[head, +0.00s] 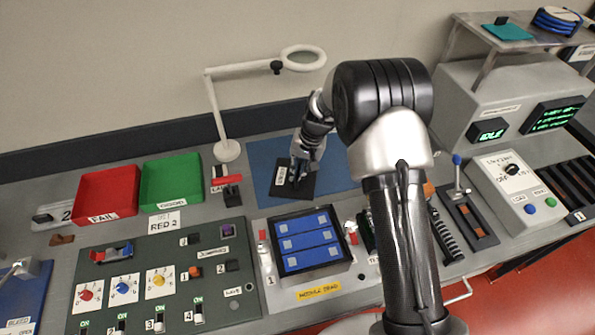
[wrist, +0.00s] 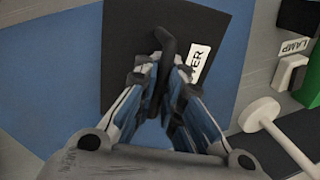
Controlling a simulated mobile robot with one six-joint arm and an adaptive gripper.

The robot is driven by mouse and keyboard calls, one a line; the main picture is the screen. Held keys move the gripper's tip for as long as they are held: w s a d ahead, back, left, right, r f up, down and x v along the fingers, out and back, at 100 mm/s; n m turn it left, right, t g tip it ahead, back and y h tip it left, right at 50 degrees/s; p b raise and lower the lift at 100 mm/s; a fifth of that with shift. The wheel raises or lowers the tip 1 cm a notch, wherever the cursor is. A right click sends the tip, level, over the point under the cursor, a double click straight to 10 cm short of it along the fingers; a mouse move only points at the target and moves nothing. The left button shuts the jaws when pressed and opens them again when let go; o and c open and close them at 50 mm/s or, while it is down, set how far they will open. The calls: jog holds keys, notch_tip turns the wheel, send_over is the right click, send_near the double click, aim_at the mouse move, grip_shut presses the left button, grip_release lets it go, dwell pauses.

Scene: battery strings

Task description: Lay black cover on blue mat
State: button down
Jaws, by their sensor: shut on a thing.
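The black cover (head: 306,187) is a flat dark plate with a white label, over the blue mat (head: 262,155) at the back of the bench. My gripper (head: 301,170) is above the cover in the head view. In the wrist view my gripper (wrist: 160,75) is shut on the dark raised handle of the black cover (wrist: 125,35). The blue mat (wrist: 60,85) shows beneath and around the cover. I cannot tell whether the cover touches the mat or hangs just above it. My arm hides part of the mat's right side in the head view.
A magnifier lamp (head: 228,150) stands left of the mat, and its base (wrist: 262,112) is close by in the wrist view. A green bin (head: 170,182) and red bin (head: 107,195) are farther left. A module tray (head: 310,240) with blue modules sits in front.

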jog(key=c, duration=1.7)
grip_release()
jog(key=shift+r, duration=0.1)
jog(key=p+v, duration=0.2)
jog(key=v, duration=1)
jog(key=shift+p, duration=0.3)
jog(key=s+d+r+t+h, duration=0.1)
jog(key=s+d+r, duration=0.2)
jog(key=s+r, duration=0.4)
jog(key=s+d+r+t, duration=0.1)
jog(key=s+d+r, duration=0.3)
jog(key=r, duration=0.6)
jog(key=s+d+r+t+h, duration=0.1)
jog(key=s+d, duration=0.2)
jog(key=s, duration=0.8)
jog(key=s+d+r+n+t, duration=0.1)
jog(key=s+d, duration=0.1)
jog(key=s, duration=1)
jog(key=shift+d+h, duration=0.4)
